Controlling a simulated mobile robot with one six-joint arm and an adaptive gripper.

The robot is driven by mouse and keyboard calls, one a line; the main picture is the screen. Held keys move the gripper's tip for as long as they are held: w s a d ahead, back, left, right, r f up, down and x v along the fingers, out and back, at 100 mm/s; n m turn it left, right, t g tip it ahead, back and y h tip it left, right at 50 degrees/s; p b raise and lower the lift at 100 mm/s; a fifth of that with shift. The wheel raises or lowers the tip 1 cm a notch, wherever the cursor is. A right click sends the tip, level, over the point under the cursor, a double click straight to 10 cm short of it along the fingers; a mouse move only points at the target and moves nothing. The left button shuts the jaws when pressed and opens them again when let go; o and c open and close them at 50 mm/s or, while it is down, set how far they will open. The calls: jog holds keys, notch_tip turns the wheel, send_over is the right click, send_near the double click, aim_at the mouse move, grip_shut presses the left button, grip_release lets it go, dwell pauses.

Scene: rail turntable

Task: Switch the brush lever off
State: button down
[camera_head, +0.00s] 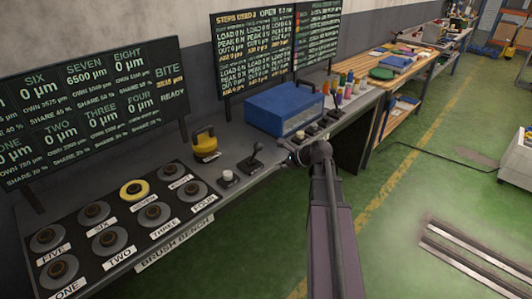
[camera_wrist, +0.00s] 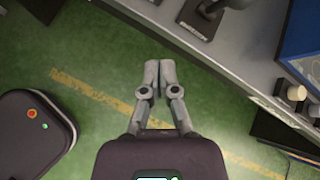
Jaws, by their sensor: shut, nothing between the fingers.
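A black lever (camera_head: 252,160) on a dark base stands at the front edge of the brush bench (camera_head: 205,214), with its handle leaning up to the right in the head view. Its base (camera_wrist: 200,18) also shows at the top edge of the wrist view, with a small label too blurred to read. I cannot tell from it whether the lever is on or off. My gripper (camera_wrist: 159,66) has its fingertips together and empty, over the green floor just off the bench edge, apart from the lever. In the head view my arm hides most of the gripper.
A white push knob (camera_head: 227,176) stands left of the lever, and a blue box (camera_head: 284,108) stands to its right. Display boards stand behind. Open floor (camera_head: 420,205) lies to the right.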

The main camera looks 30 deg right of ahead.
jog(key=d+r+m+t, duration=0.2)
jog(key=d+m, duration=0.3)
jog(key=d, duration=0.2)
jog(key=shift+w+r, duration=0.15)
jog(key=shift+w, duration=0.15)
jog(key=b, duration=0.4)
send_near(254, 153)
jog(key=shift+w, duration=0.95)
jog(key=shift+a+f, duration=0.4)
jog(key=shift+f, duration=0.1)
